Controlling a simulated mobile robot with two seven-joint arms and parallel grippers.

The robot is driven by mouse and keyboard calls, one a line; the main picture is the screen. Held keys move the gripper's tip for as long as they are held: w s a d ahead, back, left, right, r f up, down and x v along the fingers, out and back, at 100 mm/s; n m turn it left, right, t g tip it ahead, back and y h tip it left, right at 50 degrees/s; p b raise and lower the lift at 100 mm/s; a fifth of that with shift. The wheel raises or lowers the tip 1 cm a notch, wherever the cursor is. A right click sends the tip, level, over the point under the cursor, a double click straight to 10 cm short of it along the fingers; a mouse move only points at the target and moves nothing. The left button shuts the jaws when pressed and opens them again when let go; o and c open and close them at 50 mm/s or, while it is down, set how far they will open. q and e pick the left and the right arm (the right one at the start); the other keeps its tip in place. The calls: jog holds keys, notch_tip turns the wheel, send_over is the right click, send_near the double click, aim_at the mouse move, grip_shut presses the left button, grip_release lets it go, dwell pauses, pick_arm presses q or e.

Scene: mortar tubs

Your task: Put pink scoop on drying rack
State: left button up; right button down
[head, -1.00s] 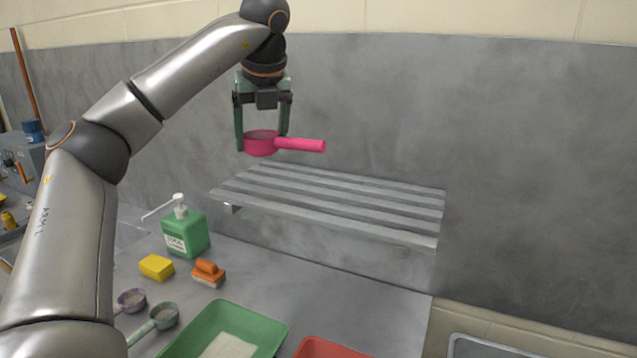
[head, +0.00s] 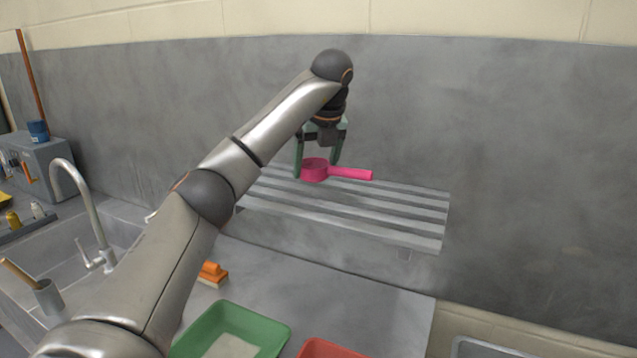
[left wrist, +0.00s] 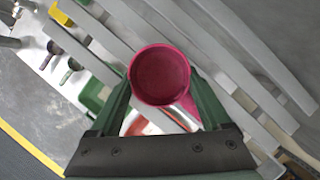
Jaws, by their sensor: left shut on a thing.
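The pink scoop (head: 314,170) has a round cup and a straight handle pointing right. My left gripper (head: 316,173) points down with its green fingers shut on the cup. The drying rack (head: 400,215) is a grey slatted shelf on the wall. The scoop is over its left, back part, low and about level; I cannot tell whether it touches the slats. In the left wrist view, the scoop's open cup (left wrist: 160,74) faces the camera, with rack slats (left wrist: 222,60) beyond it. My right gripper is not in view.
The rack holds nothing else visible, and its right side is clear. Below it on the counter are a green tub (head: 272,330), a red tub (head: 325,349) and an orange-handled brush (head: 213,274). A sink with a tall faucet (head: 80,185) is at the left.

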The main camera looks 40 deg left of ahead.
aim_at(319, 178)
pick_arm(q)
jog(key=shift+w+d+f, duration=0.1)
jog(key=shift+w+f, duration=0.15)
jog(key=shift+f, duration=0.6)
jog(key=shift+w+f, duration=0.2)
jog(key=shift+f, duration=0.65)
jog(key=shift+s+f, duration=0.1)
jog(key=shift+f, duration=0.25)
jog(key=shift+f, duration=0.15)
jog(key=o, duration=1.3)
jog(key=shift+d+r, duration=0.15)
jog(key=shift+r, duration=0.55)
jog(key=v, duration=1)
jog(key=shift+s+d+r, duration=0.15)
jog(key=shift+d+r, duration=0.1)
jog(key=shift+r, duration=0.1)
